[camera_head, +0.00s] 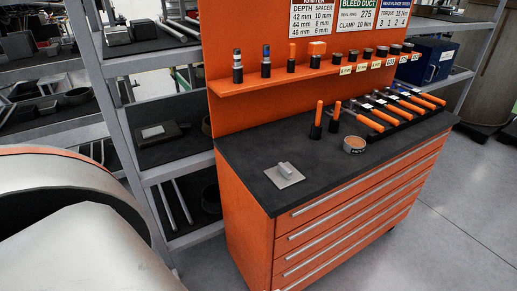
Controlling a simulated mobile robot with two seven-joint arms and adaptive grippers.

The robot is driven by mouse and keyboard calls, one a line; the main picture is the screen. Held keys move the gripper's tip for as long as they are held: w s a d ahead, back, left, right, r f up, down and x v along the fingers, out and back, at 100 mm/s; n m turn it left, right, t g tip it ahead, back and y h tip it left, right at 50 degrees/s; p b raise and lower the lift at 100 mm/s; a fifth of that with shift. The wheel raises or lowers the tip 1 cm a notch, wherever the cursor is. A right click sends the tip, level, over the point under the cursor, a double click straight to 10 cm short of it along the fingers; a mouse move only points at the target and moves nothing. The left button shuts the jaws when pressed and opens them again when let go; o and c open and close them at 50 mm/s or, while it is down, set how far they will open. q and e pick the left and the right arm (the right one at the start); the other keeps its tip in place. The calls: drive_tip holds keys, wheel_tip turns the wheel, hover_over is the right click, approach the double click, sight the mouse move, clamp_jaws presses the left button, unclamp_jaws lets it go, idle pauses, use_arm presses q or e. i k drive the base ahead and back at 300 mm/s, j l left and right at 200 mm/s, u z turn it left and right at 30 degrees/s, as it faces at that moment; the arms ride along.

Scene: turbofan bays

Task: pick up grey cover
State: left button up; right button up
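A grey cover (284,175), a flat square plate with a raised grip on top, lies on the black top of the orange tool cabinet (262,160), near its left front corner. Nothing touches or covers it. Neither of my grippers shows in the head view.
On the same top, two orange-handled tools (327,120) stand in dark holders, beside a small round tin (354,144) and a row of orange-handled tools (385,112). An orange shelf (300,75) runs behind. Grey racks (150,120) stand left; a large curved metal shell (75,235) fills the lower left.

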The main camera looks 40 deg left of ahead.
sight(283, 176)
drive_tip(key=u, duration=1.05)
